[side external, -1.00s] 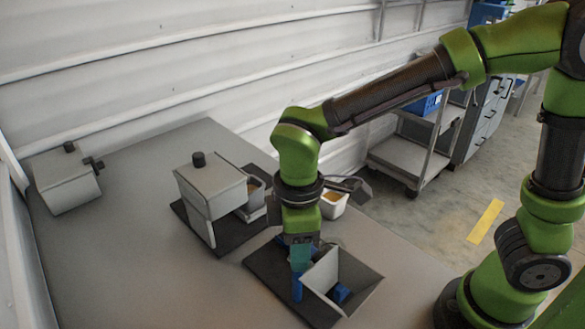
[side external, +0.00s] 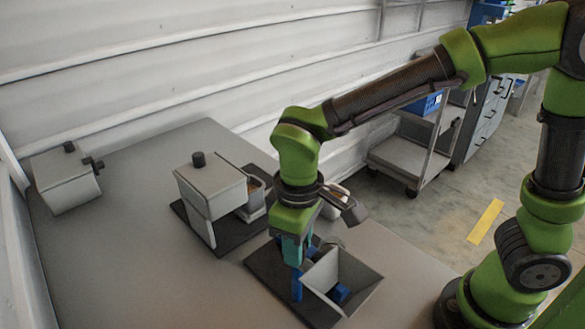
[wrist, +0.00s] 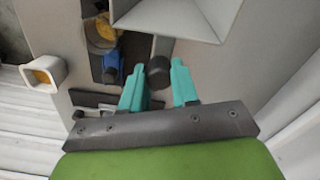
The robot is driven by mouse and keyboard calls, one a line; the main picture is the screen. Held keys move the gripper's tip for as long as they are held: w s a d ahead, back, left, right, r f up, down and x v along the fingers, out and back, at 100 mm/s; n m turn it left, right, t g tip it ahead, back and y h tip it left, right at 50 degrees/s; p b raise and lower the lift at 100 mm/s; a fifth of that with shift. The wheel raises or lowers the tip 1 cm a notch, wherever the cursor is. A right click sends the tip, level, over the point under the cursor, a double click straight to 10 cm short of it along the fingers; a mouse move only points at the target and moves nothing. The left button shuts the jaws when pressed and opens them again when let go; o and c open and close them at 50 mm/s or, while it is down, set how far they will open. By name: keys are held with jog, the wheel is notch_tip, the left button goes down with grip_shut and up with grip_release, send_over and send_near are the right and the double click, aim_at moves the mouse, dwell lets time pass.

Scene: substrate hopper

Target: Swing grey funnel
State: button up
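The grey funnel (side external: 352,272) is a square, flared hopper over a dark base plate at the lower right of the table in the side external view. In the wrist view the funnel (wrist: 180,14) fills the top, with a grey bar running from it to a dark round knob (wrist: 159,72). My gripper (wrist: 159,66) has two teal fingers, spread apart, one on each side of the knob. I cannot tell whether either finger touches it. In the side external view my gripper (side external: 297,262) points down just left of the funnel, and the knob is hidden.
A blue object (side external: 341,292) shows inside the funnel. A blue upright piece (side external: 297,287) stands beside it. A grey boxy hopper (side external: 210,185) stands on a dark plate to the left, another (side external: 65,180) farther left. A small white cup (wrist: 42,74) is nearby. The front-left table is clear.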

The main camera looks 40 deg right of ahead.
jog(key=shift+c, duration=0.5)
jog(key=n, duration=1.3)
jog(key=shift+n, duration=0.3)
jog(key=n, duration=0.4)
jog(key=shift+n, duration=0.3)
jog(key=o, duration=0.7)
jog(key=shift+o, duration=0.2)
